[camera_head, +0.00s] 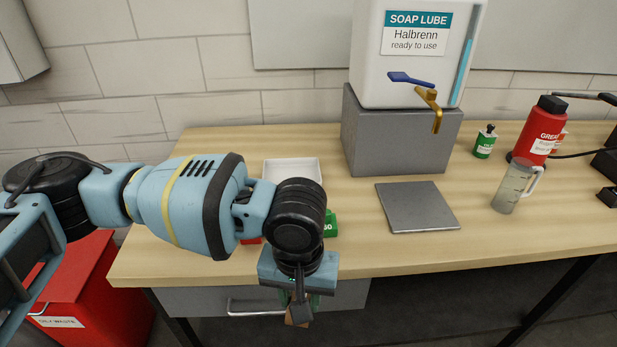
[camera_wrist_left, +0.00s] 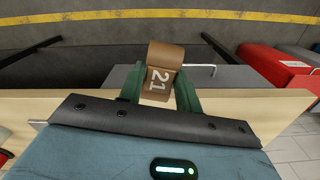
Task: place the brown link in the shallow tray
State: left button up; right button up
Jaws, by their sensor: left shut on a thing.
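My left gripper (camera_head: 300,300) hangs at the front edge of the workbench, pointing down. It is shut on the brown link (camera_head: 296,320), which is mostly hidden behind the gripper in the head view. In the left wrist view the brown link (camera_wrist_left: 164,62) shows a white "21" and sits between the green fingers of my left gripper (camera_wrist_left: 159,92). A shallow white tray (camera_head: 292,164) lies on the bench behind my left arm; its near part is hidden by the arm. The link is apart from the tray. My right gripper is not in view.
A soap lube tank (camera_head: 372,72) with taps stands on a grey block (camera_head: 402,135). A flat grey plate (camera_head: 417,207) lies in front. A clear jug (camera_head: 512,188), a red grease bottle (camera_head: 543,130) and a green bottle (camera_head: 484,143) stand right. A red waste bin (camera_head: 75,275) is below left.

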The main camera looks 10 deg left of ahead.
aim_at(292, 176)
jog(key=i+l, duration=0.1)
jog(key=l, duration=0.5)
jog(key=i, duration=1)
